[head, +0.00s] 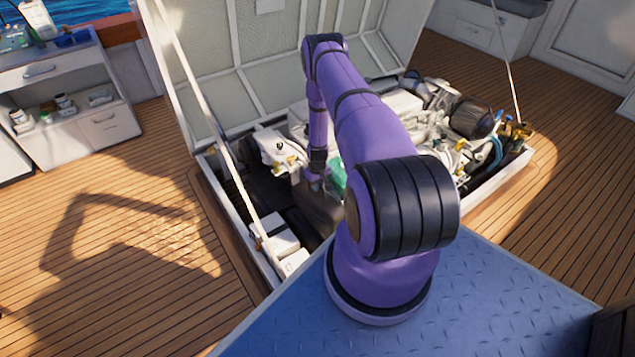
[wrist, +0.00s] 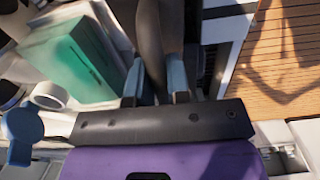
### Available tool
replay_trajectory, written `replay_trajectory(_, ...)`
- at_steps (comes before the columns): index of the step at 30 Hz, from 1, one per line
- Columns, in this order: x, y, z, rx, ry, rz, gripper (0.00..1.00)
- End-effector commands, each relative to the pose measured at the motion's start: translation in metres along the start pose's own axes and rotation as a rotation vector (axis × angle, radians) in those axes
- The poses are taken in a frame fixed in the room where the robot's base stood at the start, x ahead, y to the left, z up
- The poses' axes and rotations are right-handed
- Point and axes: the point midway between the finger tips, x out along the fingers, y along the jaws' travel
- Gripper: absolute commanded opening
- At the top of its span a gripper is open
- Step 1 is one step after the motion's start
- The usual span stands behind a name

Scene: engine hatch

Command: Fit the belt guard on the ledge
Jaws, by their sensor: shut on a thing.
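My gripper (wrist: 156,92) is shut on a dark grey-brown piece, which I take to be the belt guard (wrist: 149,40). In the wrist view the guard runs from between the fingers to the top edge of the picture, where it is cut off. In the head view my gripper (head: 317,176) points down into the open engine hatch, and the guard (head: 317,207) shows below it as a dark shape. My arm hides part of it. I cannot make out the ledge, or whether the guard touches anything.
A green box (wrist: 72,65) lies left of the fingers in the wrist view. The engine (head: 425,120) fills the hatch at right. A strut (head: 210,115) crosses the hatch's left side. White boxes (head: 278,232) sit at its near left. The wooden deck (head: 90,240) has free room.

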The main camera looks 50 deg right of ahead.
Motion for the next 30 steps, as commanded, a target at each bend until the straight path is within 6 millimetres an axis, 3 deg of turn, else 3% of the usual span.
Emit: replay_trajectory(30, 0.059, 0.004, -0.002, 0.0, 0.003, 0.002, 0.0)
